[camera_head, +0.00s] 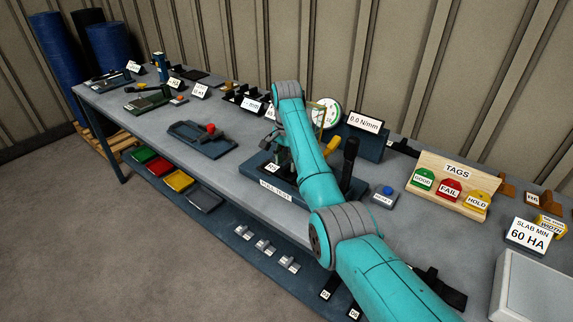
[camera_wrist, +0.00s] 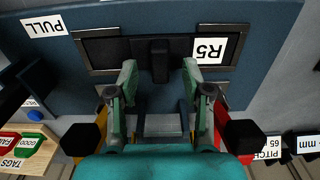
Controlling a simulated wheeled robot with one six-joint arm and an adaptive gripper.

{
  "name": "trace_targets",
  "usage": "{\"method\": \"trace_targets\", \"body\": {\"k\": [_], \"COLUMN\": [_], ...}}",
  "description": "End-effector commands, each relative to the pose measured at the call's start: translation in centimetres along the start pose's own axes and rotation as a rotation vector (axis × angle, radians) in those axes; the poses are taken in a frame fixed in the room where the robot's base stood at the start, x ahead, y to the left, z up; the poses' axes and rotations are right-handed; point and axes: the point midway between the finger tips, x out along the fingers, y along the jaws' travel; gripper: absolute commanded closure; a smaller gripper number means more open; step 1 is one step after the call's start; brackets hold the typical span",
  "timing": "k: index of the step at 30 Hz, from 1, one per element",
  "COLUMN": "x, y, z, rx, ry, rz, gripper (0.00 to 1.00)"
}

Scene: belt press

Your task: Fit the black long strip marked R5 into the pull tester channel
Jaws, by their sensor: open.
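The black long strip (camera_wrist: 120,50) carries a white R5 label near its right end in the wrist view. It lies lengthwise within the grey-edged channel (camera_wrist: 88,33) of the blue pull tester (camera_wrist: 270,40). I cannot tell whether it sits fully down. A dark upright tab stands at the strip's middle. My gripper (camera_wrist: 160,72) is open, with one green fingertip on each side of that tab and a gap visible on both sides. In the head view the pull tester (camera_head: 258,183) is partly hidden by my arm, and my gripper is mostly hidden too.
A START button box (camera_head: 385,196) and the TAGS board (camera_head: 455,180) stand right of the tester. A readout (camera_head: 365,124) showing 0.0 N/mm stands behind. Bare table lies around the tray.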

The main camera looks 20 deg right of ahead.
Motion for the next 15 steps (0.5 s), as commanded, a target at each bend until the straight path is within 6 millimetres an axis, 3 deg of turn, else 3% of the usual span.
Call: {"method": "trace_targets", "body": {"k": [15], "x": [-2.7], "y": [0.0], "z": [0.0], "rx": [0.000], "ry": [0.000], "rz": [0.000], "gripper": [0.51]}}
